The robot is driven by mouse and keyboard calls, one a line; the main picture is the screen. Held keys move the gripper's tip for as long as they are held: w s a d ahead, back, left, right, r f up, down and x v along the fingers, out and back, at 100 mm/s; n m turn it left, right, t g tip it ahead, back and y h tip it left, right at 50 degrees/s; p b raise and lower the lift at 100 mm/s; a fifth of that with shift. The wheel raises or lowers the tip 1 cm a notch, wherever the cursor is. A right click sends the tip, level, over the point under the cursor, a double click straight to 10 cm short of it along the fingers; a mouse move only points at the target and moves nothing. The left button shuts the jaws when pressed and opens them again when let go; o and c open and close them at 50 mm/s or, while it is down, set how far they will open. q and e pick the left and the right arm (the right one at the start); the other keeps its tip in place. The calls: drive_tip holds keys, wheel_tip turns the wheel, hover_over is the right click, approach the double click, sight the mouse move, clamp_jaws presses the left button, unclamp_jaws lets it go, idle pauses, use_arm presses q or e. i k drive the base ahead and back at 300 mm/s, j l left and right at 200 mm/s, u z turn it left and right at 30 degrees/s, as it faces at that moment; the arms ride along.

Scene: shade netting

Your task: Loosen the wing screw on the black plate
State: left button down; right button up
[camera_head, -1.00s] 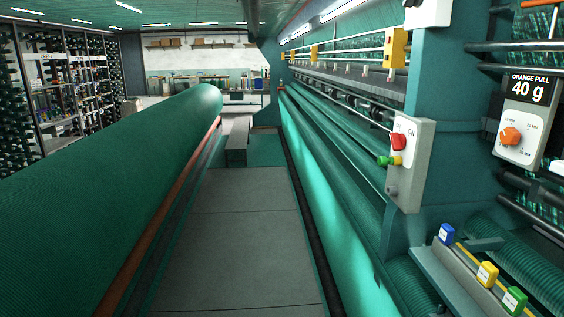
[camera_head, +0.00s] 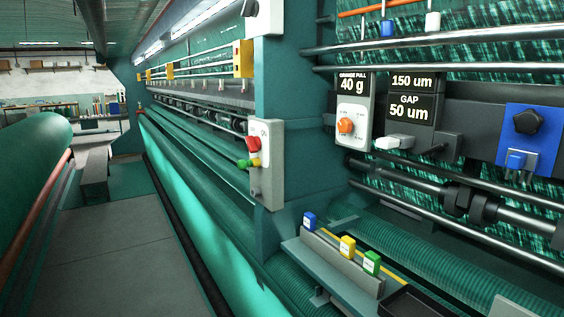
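No wing screw can be made out for certain. A black panel (camera_head: 412,96) on the machine at the right reads "150 um" and "GAP 50 um". Below it is a small pale grey part (camera_head: 394,142), too small to identify, and a dark grey block (camera_head: 436,148). Farther right a blue plate (camera_head: 545,115) carries a black star-shaped knob (camera_head: 528,122), with a small blue clip-like part (camera_head: 516,160) below it. Neither of my grippers is in view.
A grey dial box (camera_head: 353,110) with an orange knob reads "40 g". A switch box (camera_head: 266,160) with red, green and yellow controls juts out. Blue, yellow and green blocks stand on a ledge (camera_head: 330,262). The grey aisle floor (camera_head: 110,260) is clear at left.

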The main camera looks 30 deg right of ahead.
sight(438, 148)
drive_tip(key=z, duration=1.3)
drive_tip(key=i+j+z, duration=0.2)
drive_tip(key=z, duration=0.3)
drive_tip(key=i+j+z, duration=0.1)
drive_tip(key=j+z, duration=0.75)
drive_tip(key=z, duration=0.15)
drive_tip(key=j+z, duration=0.5)
drive_tip(key=l, duration=0.05)
